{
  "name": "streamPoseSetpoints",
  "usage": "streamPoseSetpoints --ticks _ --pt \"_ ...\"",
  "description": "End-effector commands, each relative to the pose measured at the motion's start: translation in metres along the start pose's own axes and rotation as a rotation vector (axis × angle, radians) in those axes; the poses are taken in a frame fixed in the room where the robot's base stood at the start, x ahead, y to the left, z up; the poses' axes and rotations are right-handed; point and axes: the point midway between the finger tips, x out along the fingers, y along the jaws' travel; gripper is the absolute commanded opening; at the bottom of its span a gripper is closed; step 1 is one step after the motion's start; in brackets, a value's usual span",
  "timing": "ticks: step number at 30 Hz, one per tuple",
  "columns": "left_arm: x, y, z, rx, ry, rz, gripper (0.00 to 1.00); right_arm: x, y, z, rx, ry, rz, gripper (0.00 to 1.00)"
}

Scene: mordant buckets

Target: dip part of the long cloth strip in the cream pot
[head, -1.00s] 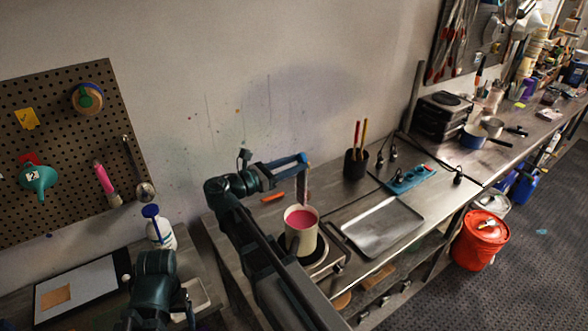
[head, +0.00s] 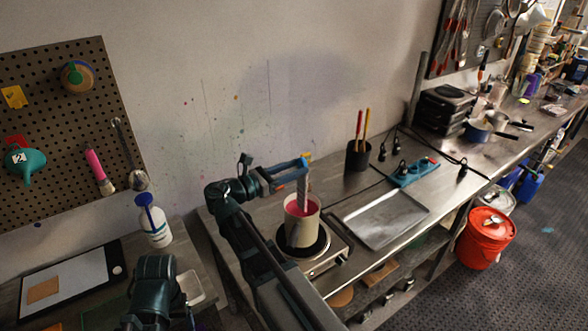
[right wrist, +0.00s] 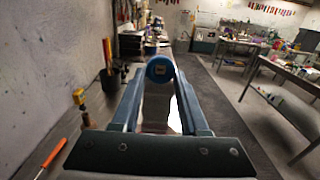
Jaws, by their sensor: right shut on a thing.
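The cream pot (head: 301,229) stands upright on a hotplate (head: 322,256) and holds bright pink liquid. My right gripper (head: 303,165) is above the pot in the head view, shut on the long cloth strip (head: 304,184). The pale grey strip hangs down from the fingers, and its lower end goes inside the pot's rim, at the pink liquid. The right wrist view shows a pale piece, apparently the strip, between the two fingers (right wrist: 157,98). My left arm shows at the lower left of the head view, but I cannot make out its fingers.
A metal tray (head: 386,218) lies right of the hotplate. Behind it are a black cup (head: 357,156) with tools and a blue power strip (head: 412,172). A white bottle (head: 153,221) with a blue top stands left. A red bucket (head: 486,238) is on the floor.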

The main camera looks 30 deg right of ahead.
Motion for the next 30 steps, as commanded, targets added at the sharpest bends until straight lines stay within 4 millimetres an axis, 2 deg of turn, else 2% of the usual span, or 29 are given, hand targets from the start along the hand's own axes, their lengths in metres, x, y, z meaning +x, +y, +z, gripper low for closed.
streamPoseSetpoints --ticks 1,3,12,30 --pt "0.01 0.001 -0.001 0.001 0.0 0.0 0.75 0.0 0.0 -0.01 0.0 0.0 0.0 0.0" --pt "0.017 0.002 -0.001 0.001 0.0 0.0 0.75 0.0 0.0 -0.017 0.0 0.0 0.0 0.0" --pt "0.038 0.004 -0.002 0.0 0.0 0.0 0.75 0.0 0.0 -0.038 0.0 0.0 0.0 0.0" --pt "0.039 0.004 -0.002 0.0 0.0 0.0 0.75 0.003 0.003 -0.039 0.0 0.0 -0.001 0.0"
